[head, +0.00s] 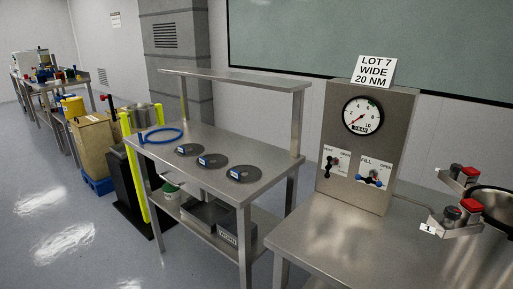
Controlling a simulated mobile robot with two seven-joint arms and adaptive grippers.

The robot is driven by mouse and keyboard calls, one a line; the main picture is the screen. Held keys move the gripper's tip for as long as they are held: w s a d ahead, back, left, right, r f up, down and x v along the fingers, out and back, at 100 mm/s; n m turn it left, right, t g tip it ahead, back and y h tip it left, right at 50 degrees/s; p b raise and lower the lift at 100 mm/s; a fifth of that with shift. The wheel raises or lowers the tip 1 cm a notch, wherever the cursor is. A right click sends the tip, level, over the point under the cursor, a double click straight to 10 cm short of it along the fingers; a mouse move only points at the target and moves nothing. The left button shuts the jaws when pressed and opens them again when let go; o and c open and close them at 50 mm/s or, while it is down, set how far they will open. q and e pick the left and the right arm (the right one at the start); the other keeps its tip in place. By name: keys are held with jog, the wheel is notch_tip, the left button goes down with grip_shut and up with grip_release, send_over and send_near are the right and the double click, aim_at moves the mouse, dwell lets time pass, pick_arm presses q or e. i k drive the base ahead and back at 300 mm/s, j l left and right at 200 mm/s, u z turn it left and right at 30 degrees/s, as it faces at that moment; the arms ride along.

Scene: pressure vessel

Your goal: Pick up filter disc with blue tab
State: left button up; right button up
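Three flat dark grey discs lie in a row on the steel bench with the raised shelf: a far disc (191,150), a middle disc (216,161) and a near disc (248,175). Each carries a small pale label or tab at its left with some blue on it; the details are too small to tell the tabs apart. The discs lie apart from one another, and nothing touches them from above. Neither of my grippers is in view.
A blue ring (163,136) lies on the same steel bench (205,187). Grey bins (205,214) stand on its lower shelf. A gauge panel (367,150) and a round vessel (493,207) stand on the right table (340,232). Yellow posts (134,165) stand left; floor is clear at front left.

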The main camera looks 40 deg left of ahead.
aim_at(221, 160)
jog(key=j, duration=0.4)
jog(key=i+j+u, duration=0.15)
jog(key=j, duration=0.7)
jog(key=i+j+u, duration=0.1)
jog(key=j, duration=0.3)
jog(key=i+j+u, duration=0.1)
jog(key=j, duration=0.3)
jog(key=i+j, duration=0.1)
jog(key=j, duration=0.3)
jog(key=i+j, duration=0.15)
jog(key=j, duration=0.25)
jog(key=i+j+u, duration=0.1)
jog(key=j, duration=0.25)
